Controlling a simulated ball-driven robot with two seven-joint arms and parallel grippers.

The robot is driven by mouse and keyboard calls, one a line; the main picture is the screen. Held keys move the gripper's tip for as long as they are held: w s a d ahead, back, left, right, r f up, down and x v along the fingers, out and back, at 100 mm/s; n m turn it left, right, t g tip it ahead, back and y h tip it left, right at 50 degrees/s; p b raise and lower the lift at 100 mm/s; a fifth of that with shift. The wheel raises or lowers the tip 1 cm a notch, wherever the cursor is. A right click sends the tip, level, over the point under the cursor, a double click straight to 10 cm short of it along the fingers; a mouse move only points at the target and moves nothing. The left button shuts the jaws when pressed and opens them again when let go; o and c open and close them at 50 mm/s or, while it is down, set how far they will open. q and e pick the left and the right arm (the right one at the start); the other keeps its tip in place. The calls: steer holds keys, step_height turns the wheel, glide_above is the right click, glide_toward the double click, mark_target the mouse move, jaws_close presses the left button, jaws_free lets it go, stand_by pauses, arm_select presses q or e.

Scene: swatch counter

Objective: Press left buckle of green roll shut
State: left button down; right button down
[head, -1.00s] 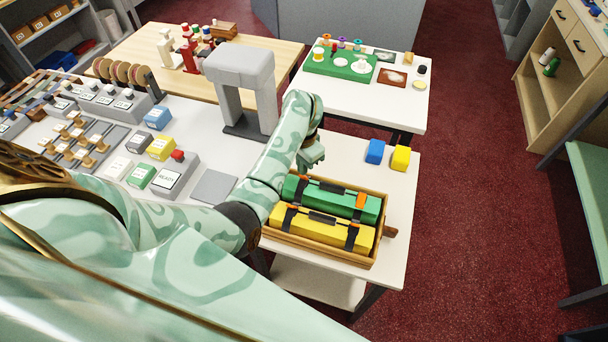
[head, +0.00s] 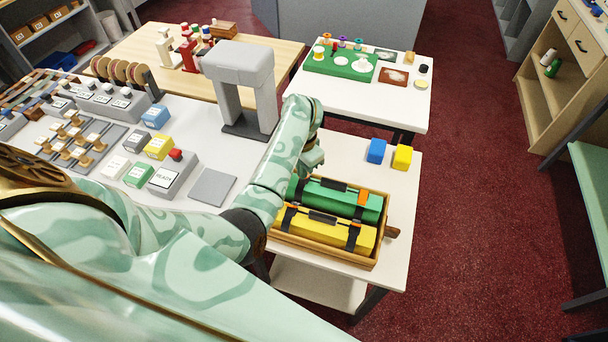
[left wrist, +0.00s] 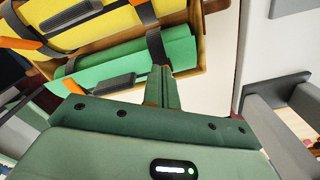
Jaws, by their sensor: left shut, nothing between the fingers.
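The green roll (head: 335,201) lies in a wooden tray (head: 372,263), behind the yellow roll (head: 325,233). Its right strap carries an orange buckle (head: 362,197). Its left end is partly covered by my left arm in the head view. In the left wrist view the green roll (left wrist: 120,68) has a dark strap (left wrist: 155,47) close to my left gripper (left wrist: 161,72), with a bit of orange (left wrist: 151,94) beside the fingers. The left gripper is shut and empty, pointing at the roll's left end. I cannot tell whether it touches. My right gripper is not in view.
A blue block (head: 376,151) and a yellow block (head: 402,157) stand behind the tray. A grey press (head: 240,85) stands behind my left arm. A flat grey pad (head: 212,187) and a button box (head: 170,178) are to the left.

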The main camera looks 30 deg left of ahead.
arm_select(q)
steer(key=shift+s+d+f+b, duration=0.1)
steer(key=shift+s+f+b, duration=0.05)
steer(key=shift+f+b, duration=0.55)
steer(key=shift+s+f+b, duration=0.1)
steer(key=shift+f+b, duration=0.4)
steer(key=shift+f, duration=0.3)
step_height(320, 180, up, 8)
steer(key=p, duration=0.6)
